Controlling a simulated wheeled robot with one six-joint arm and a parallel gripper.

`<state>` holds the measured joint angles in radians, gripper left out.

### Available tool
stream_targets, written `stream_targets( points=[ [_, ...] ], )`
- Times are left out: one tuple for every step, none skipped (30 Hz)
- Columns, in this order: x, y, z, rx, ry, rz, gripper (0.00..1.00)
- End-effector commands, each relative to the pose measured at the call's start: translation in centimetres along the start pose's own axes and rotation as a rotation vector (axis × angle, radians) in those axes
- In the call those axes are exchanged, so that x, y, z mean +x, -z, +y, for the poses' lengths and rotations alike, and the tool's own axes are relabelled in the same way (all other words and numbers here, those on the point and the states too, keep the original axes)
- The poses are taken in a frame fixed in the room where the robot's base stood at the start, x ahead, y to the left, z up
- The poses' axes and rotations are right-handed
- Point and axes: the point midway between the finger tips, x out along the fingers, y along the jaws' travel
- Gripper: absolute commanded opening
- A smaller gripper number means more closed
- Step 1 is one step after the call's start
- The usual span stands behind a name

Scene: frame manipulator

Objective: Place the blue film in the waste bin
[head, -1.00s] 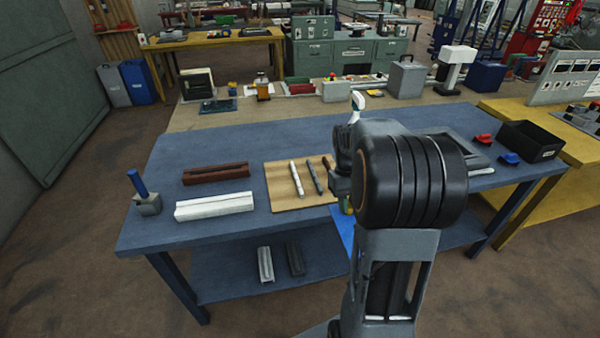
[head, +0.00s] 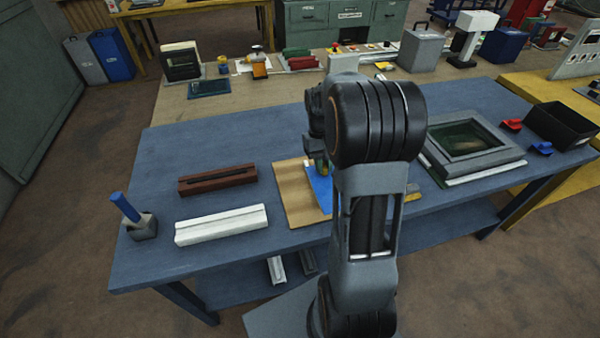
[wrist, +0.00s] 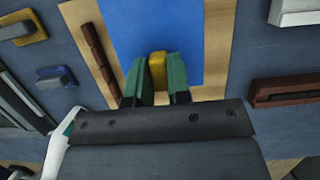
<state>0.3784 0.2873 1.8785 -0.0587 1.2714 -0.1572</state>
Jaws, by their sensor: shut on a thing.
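My gripper (wrist: 159,88) shows two green fingers shut on the yellow tab (wrist: 158,69) at the edge of the blue film (wrist: 158,32). The film is a flat blue sheet. It extends away from the fingers, over the tan board (wrist: 220,62). In the head view the blue film (head: 320,188) shows partly behind my arm, below my gripper (head: 320,160). I cannot tell whether it touches the board. No bin is clearly marked as waste: a grey bin (head: 84,62) and a blue bin (head: 111,55) stand far left, and a black open box (head: 563,125) sits at right.
On the blue table (head: 170,150) are a dark red profile (head: 217,180), a white profile (head: 220,224), a blue-handled tool in a block (head: 125,206) and a grey frame (head: 470,145). A brown stick (wrist: 101,58) lies beside the film. The table's left end has free room.

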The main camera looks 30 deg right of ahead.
Motion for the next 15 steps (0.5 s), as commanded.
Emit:
stream_targets(
  points=[
    [0.1, 1.2, -1.0, -0.005, 0.000, -0.005, 0.00],
    [0.2, 1.8, -1.4, -0.004, 0.001, -0.004, 0.00],
    [0.5, 2.7, -2.1, -0.003, 0.000, -0.004, 0.00],
    [0.6, 3.4, -2.6, -0.003, 0.000, -0.005, 0.00],
    [0.8, 4.0, -3.0, -0.003, 0.000, -0.005, 0.00],
    [1.2, 4.8, -3.6, -0.002, 0.000, -0.006, 0.00],
    [1.7, 5.3, -3.8, -0.001, 0.000, -0.005, 0.00],
    [2.2, 5.8, -4.1, -0.001, 0.000, -0.006, 0.00],
    [2.7, 6.3, -4.5, 0.000, 0.001, -0.005, 0.00],
    [3.0, 6.8, -4.7, 0.000, 0.001, -0.003, 0.00],
    [3.4, 7.2, -4.9, -0.001, 0.001, -0.004, 0.00],
    [3.8, 7.6, -5.2, -0.001, 0.001, -0.004, 0.00],
    [4.0, 7.9, -5.4, -0.001, 0.001, -0.003, 0.00],
    [4.2, 8.2, -5.5, -0.001, 0.001, -0.001, 0.00],
    [4.5, 8.5, -5.7, -0.001, 0.001, -0.002, 0.00]
  ],
)
